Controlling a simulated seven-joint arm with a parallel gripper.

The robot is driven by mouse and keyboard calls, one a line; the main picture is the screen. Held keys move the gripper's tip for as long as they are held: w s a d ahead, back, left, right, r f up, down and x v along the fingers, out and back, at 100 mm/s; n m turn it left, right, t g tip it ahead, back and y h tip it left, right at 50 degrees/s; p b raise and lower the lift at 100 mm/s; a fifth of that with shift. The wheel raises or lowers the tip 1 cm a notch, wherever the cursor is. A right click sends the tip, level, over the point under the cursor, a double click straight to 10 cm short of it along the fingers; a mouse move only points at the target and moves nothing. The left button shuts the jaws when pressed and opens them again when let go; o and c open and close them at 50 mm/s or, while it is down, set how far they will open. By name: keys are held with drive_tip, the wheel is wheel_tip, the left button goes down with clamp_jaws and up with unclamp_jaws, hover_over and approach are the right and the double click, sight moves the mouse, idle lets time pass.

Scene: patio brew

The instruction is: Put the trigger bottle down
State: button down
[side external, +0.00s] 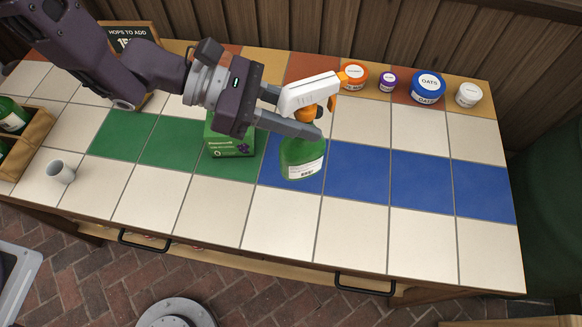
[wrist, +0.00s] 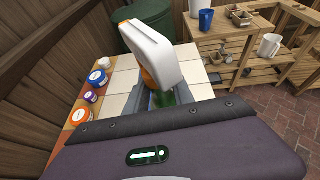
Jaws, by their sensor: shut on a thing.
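The trigger bottle (side external: 302,160) has a green body with a white label and a white and orange spray head. My gripper (side external: 300,112) is shut on it just below the spray head. The bottle is nearly upright over the tiled counter, by the left end of the blue tiles. I cannot tell whether its base touches the counter. In the wrist view, the white spray head (wrist: 150,52) fills the middle, and most of the green body is hidden behind my gripper (wrist: 172,98).
A green box (side external: 230,143) stands just left of the bottle, partly under my gripper. Several lidded jars, including the blue oats jar (side external: 427,88), line the back right. A grey cup (side external: 60,172) and wooden crate (side external: 28,140) are at left. The right and front tiles are clear.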

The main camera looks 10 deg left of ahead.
drive_tip(key=w+a+f+n+t, duration=0.1)
drive_tip(key=w+f+n+t, duration=0.1)
drive_tip(key=f, duration=0.7)
drive_tip(key=shift+w+a+f+n+t, duration=0.35)
drive_tip(key=shift+w+t, duration=0.15)
drive_tip(key=shift+w, duration=0.65)
drive_tip(key=c, duration=1.1)
unclamp_jaws()
drive_tip(key=shift+f+y, duration=0.1)
drive_tip(key=shift+y, duration=0.2)
drive_tip(key=v, duration=1.2)
